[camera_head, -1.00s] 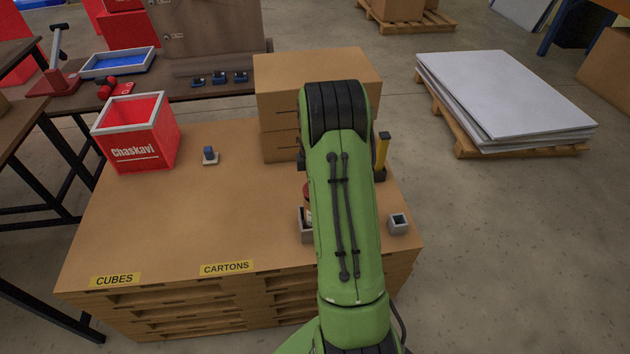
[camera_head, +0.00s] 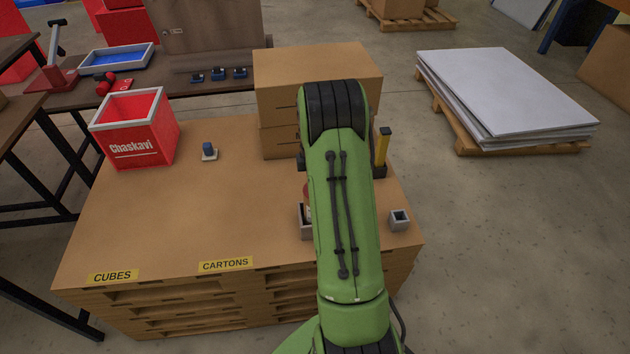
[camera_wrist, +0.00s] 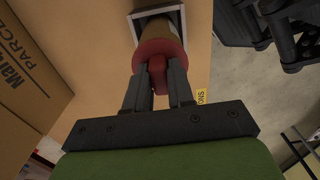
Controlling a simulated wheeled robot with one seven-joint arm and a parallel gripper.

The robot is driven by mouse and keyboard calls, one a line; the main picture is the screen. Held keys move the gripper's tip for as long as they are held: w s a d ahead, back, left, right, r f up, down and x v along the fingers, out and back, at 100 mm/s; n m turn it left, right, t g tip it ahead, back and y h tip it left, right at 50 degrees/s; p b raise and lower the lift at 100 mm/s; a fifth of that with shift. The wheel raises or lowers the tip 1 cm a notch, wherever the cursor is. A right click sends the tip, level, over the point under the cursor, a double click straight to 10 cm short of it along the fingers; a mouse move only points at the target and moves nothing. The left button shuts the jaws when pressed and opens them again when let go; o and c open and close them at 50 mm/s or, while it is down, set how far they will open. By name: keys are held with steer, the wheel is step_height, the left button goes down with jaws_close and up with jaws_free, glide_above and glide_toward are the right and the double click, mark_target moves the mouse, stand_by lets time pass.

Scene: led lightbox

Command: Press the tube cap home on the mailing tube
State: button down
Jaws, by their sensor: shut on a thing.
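The red tube cap (camera_wrist: 158,50) has a red knob and sits at the near end of the brown mailing tube (camera_wrist: 152,27) in the wrist view. The tube stands in a square grey holder (camera_wrist: 134,24). My gripper (camera_wrist: 159,72) is shut on the cap's knob, in line with the tube. I cannot tell whether a gap is left between cap and tube. In the head view my green arm hides the gripper and most of the tube; only a sliver of red and the holder's left part (camera_head: 304,222) show.
Stacked cartons (camera_head: 285,85) stand just behind my arm. A yellow-handled thing (camera_head: 382,148) and a small grey square holder (camera_head: 399,219) are to its right. A red bin (camera_head: 140,140) and a small blue piece on a pale base (camera_head: 208,152) stand left. The pallet top's left-middle is clear.

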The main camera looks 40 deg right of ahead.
steer(key=c, duration=0.9)
jaws_free()
steer(key=shift+f, duration=0.1)
step_height(320, 180, up, 16)
steer(key=p, duration=0.4)
steer(key=shift+f+p, duration=0.1)
steer(key=shift+p, duration=0.3)
